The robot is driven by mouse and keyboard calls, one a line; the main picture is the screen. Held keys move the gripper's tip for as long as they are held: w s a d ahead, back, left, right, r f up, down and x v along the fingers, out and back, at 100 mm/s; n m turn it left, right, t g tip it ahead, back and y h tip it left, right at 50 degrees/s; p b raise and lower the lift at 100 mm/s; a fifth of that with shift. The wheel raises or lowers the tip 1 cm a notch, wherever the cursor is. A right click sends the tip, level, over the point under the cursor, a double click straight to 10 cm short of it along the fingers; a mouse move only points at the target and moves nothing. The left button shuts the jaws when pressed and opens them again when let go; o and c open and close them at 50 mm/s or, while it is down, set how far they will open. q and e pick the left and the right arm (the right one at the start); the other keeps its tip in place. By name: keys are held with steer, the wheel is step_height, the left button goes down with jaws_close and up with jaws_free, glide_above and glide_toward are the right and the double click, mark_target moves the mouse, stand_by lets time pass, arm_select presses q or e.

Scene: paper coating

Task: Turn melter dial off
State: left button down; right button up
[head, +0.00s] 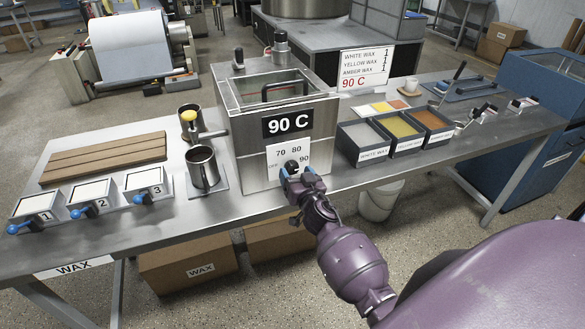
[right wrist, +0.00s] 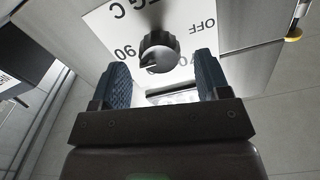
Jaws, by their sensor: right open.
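The melter (head: 285,120) is a steel box with a lid window and a black "90 C" sign on its front. Its dial (right wrist: 158,52) is a dark round knob on a white plate marked OFF, 70, 80 and 90. In the right wrist view the plate appears upside down, and a pale mark on the knob faces the 90 side. My right gripper (right wrist: 163,72) is open, with blue-padded fingers on either side of the dial and gaps visible between. In the head view the right gripper (head: 303,180) partly covers the dial and plate. My left gripper is out of view.
A steel cup (head: 203,168) stands left of the melter, with numbered blue-handled holders (head: 90,197) and wooden boards (head: 105,158) further left. Wax trays (head: 403,132) and a wax price-like sign (head: 366,68) stand right. Cardboard boxes (head: 188,266) sit under the table.

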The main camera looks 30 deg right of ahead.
mark_target(294, 170)
steer(key=shift+x, duration=1.6)
steer(key=shift+c, duration=0.3)
steer(key=c, duration=0.9)
steer(key=shift+o, duration=0.2)
